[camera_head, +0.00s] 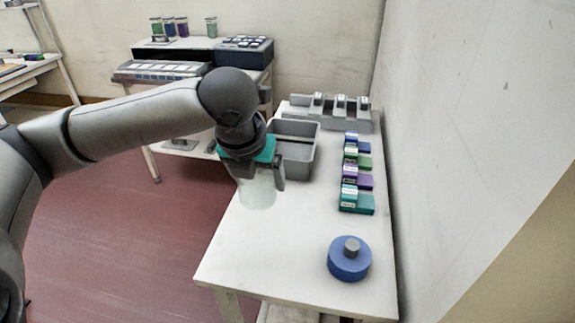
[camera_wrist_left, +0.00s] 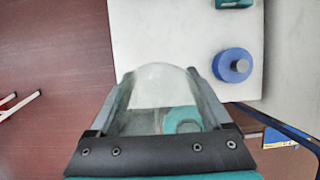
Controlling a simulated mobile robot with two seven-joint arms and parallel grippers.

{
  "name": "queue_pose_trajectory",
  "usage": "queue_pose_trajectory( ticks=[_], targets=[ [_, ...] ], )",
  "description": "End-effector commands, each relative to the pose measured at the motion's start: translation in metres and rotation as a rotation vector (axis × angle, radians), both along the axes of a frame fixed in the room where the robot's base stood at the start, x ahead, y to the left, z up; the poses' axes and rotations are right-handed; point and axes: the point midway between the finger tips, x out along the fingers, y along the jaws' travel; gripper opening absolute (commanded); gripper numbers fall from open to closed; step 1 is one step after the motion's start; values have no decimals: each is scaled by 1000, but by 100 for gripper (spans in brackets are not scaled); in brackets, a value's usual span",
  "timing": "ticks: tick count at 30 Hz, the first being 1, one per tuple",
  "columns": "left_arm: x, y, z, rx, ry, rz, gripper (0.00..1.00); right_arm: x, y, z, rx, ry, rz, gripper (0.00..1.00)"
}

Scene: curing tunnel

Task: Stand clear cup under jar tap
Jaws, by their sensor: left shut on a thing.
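My left gripper (camera_head: 260,182) is shut on the clear cup (camera_head: 257,194), just left of the grey bin over the white table's left side. The cup hangs below the fingers; I cannot tell whether its base touches the table. In the left wrist view the cup (camera_wrist_left: 160,88) sits between the two fingers, see-through and seemingly empty. A round blue object with a grey knob (camera_head: 349,261) stands at the table's near right; it also shows in the left wrist view (camera_wrist_left: 233,66). I cannot make out a tap on it. My right gripper is not in view.
The white table (camera_head: 285,250) has free room at its near left. A grey bin (camera_head: 314,160) stands behind the cup. Several coloured boxes (camera_head: 357,202) line the right side by the wall. A grey slotted rack (camera_head: 330,118) is at the back. Small coloured jars (camera_head: 169,27) stand on a rear bench.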

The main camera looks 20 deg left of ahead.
Motion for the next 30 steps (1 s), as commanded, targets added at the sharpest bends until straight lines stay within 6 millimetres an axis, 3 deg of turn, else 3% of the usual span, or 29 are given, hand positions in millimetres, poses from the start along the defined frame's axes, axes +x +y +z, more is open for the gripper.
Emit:
queue_pose_trajectory(
  ticks=[11,30],
  targets=[
    [-2,-5,1,0,0,70,30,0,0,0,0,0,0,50],
    [-18,-35,-24,3,-2,747,30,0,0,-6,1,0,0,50]
  ],
)
